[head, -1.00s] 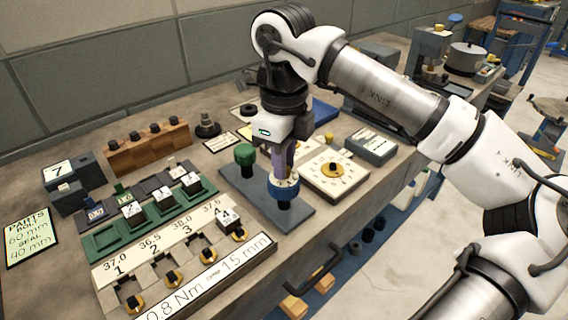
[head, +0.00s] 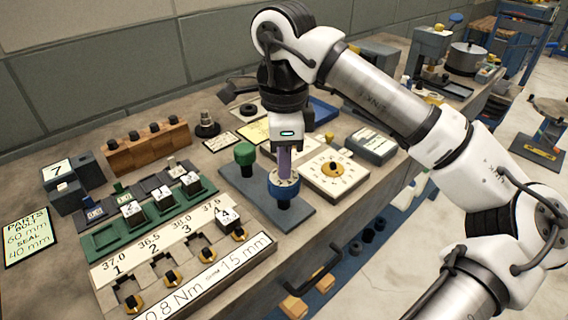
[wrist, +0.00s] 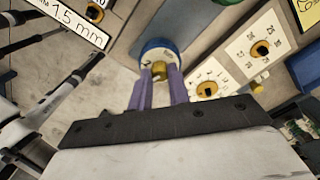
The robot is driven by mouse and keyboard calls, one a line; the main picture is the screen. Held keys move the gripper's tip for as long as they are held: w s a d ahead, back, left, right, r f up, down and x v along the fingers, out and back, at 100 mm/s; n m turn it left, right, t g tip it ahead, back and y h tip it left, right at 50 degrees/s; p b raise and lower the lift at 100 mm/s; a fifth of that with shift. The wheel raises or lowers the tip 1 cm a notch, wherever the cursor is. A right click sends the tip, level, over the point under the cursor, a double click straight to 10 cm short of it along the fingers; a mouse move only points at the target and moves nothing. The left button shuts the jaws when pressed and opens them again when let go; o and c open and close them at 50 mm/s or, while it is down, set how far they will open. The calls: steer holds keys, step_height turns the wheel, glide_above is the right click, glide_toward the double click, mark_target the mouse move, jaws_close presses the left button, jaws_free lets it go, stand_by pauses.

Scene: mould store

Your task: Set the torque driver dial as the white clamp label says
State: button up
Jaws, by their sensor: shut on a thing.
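The torque driver (head: 285,204) stands upright on a dark plate, with a blue body and a white scale face on top. Its small yellow knob (wrist: 159,70) shows in the wrist view. My gripper (head: 285,172) points down at it, and its purple fingers are shut on the yellow knob. The fingers cover part of the scale, and its marks are too small to read. A long white label (head: 208,281) at the bench front reads "0.8 Nm" and "1.5 mm".
A green knob (head: 244,154) stands left of the driver. A white plate with a yellow dial (head: 334,170) lies to its right. A numbered rack (head: 137,252), a green tray (head: 101,241) and a "PARTS" card (head: 28,238) are at left. A drawer handle sticks out at the front.

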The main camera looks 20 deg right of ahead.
steer(key=shift+n, duration=0.8)
steer(key=n, duration=0.3)
steer(key=shift+n, duration=0.5)
steer(key=n, duration=0.4)
